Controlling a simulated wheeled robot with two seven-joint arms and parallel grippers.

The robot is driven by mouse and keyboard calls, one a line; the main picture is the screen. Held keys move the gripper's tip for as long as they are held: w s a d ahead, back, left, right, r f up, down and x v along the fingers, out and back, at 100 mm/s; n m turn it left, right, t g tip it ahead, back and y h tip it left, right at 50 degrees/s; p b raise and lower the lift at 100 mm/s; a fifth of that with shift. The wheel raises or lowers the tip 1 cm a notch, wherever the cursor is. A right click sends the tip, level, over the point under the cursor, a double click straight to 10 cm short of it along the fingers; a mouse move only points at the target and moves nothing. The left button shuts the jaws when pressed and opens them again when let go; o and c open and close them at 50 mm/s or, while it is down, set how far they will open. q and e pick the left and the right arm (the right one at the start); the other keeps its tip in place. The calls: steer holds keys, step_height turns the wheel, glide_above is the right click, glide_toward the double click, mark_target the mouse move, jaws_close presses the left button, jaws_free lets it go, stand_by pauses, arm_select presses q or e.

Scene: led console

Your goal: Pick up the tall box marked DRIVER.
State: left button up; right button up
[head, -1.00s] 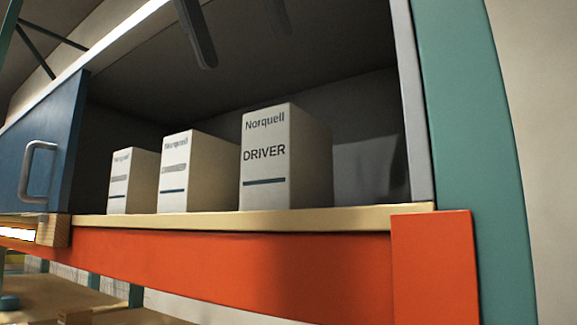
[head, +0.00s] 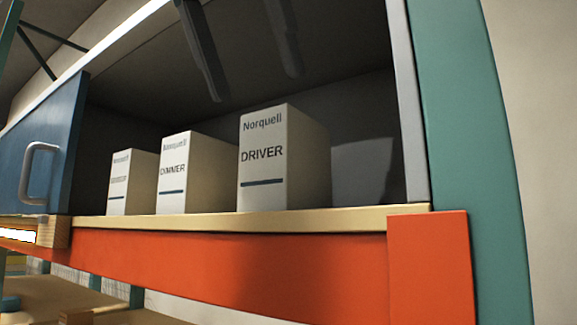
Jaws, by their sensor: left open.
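The tall white box marked DRIVER (head: 264,175) stands upright on the shelf board, the largest and rightmost of three Norquell boxes. Its front and right side show; nothing covers it. My left gripper (head: 255,87) reaches in from the top of the head view, showing as two dark fingers that point down. They are apart, with nothing between them. The fingertips appear above the DRIVER box in the picture, not touching it; their depth relative to it is hard to tell. My right gripper is not in view.
A box marked DIMMER (head: 172,180) and a smaller box (head: 118,188) stand left of it. The blue door (head: 55,140) with a metal handle is at the left. A grey and teal post (head: 455,130) bounds the right. An orange beam (head: 220,265) runs below the shelf edge (head: 330,218).

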mark_target(277, 147)
arm_select(q)
steer(key=b+x, duration=0.1)
steer(key=x, duration=0.7)
steer(key=shift+w+f, duration=0.1)
steer(key=shift+w, duration=0.1)
steer(key=shift+s, duration=0.15)
steer(key=shift+x, duration=0.85)
steer(key=shift+s+p+x, duration=0.15)
steer(key=shift+p+x, duration=0.1)
steer(key=shift+x, duration=0.7)
steer(key=shift+s+p+x, duration=0.15)
steer(key=shift+p+x, duration=0.1)
steer(key=shift+x, duration=0.7)
steer(key=shift+d+f, duration=0.1)
steer(key=shift+d, duration=0.1)
steer(key=shift+s, duration=0.1)
